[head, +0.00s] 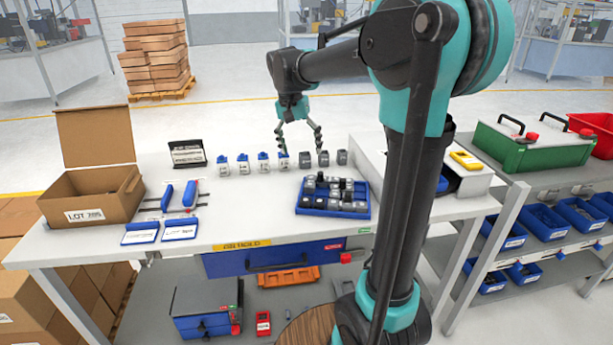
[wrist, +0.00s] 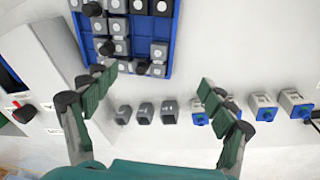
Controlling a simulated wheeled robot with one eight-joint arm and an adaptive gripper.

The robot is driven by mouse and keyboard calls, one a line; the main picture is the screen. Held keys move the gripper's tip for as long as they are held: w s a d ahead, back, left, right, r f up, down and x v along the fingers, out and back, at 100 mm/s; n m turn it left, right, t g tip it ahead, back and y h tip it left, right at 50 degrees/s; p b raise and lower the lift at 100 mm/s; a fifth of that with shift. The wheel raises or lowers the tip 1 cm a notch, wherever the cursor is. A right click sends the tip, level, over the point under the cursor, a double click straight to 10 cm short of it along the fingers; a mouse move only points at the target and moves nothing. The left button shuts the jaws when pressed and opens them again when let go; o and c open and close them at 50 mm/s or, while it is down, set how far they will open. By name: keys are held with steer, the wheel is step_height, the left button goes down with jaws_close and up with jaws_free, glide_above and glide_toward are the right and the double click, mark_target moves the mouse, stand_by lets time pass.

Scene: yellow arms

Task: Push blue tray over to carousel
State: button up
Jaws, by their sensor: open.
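The blue tray (head: 335,213) lies flat on the white table, right of its middle, with several grey and black blocks in its compartments. In the wrist view the tray (wrist: 88,46) is at the upper left, cut off by the top edge. My gripper (head: 300,143) is open and points down behind the tray, above the row of small parts; no object shows between its fingers. In the wrist view its fingers (wrist: 157,82) spread apart, with the left fingertip overlapping the tray's lower corner in the picture; contact cannot be told. I cannot identify a carousel in either view.
Grey blocks (head: 324,158) and blue-and-white parts (head: 243,164) stand in a row behind the tray. A white housing (head: 369,166) stands to its right. Blue-handled tools (head: 190,193) and an open carton (head: 95,195) are at left. Table surface left of the tray is clear.

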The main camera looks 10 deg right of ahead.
mark_target(309, 186)
steer(key=f, duration=0.5)
steer(key=d+f, duration=0.1)
steer(key=f, duration=0.3)
steer(key=d+f, duration=0.1)
steer(key=f, duration=0.4)
steer(key=shift+w+d+f, duration=0.15)
steer(key=shift+d+f, duration=0.1)
steer(key=shift+f, duration=0.1)
steer(key=shift+c, duration=0.4)
steer(key=c, duration=1.7)
